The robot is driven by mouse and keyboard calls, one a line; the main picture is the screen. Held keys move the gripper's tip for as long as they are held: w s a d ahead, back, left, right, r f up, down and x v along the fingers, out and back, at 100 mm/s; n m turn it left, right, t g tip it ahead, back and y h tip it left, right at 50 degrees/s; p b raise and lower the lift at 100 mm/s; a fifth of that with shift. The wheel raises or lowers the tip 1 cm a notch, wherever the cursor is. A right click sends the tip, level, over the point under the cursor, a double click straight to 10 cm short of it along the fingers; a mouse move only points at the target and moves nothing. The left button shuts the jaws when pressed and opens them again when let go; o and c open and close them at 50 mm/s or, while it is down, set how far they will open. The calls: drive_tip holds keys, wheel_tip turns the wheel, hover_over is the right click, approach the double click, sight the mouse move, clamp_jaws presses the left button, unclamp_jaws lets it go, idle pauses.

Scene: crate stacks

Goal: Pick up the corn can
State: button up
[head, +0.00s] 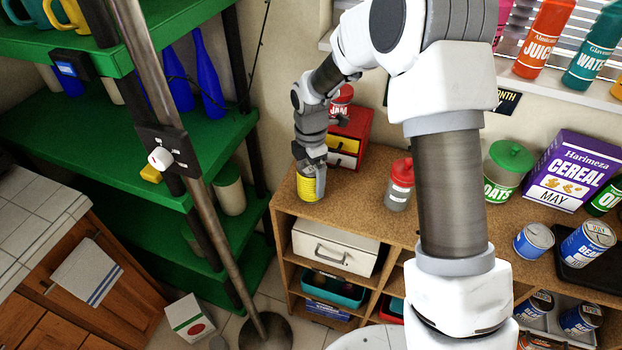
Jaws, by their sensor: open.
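A yellow can (309,188), which looks like the corn can, stands upright at the left end of the brown cabinet top. Its label cannot be read here. My gripper (311,170) points down over the can, with its fingers at the can's upper part. The jaws are open, and the fingers hide the can's top. Whether the fingers touch the can cannot be told.
A red box with drawers (351,135) stands just behind, with a jam jar (341,98) on it. A red-lidded jar (399,184) stands to the right on the cabinet top (350,205). A green shelf (215,150) and metal pole (205,195) are left.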

clamp_jaws()
idle(0.4)
drive_tip(key=shift+r, duration=0.1)
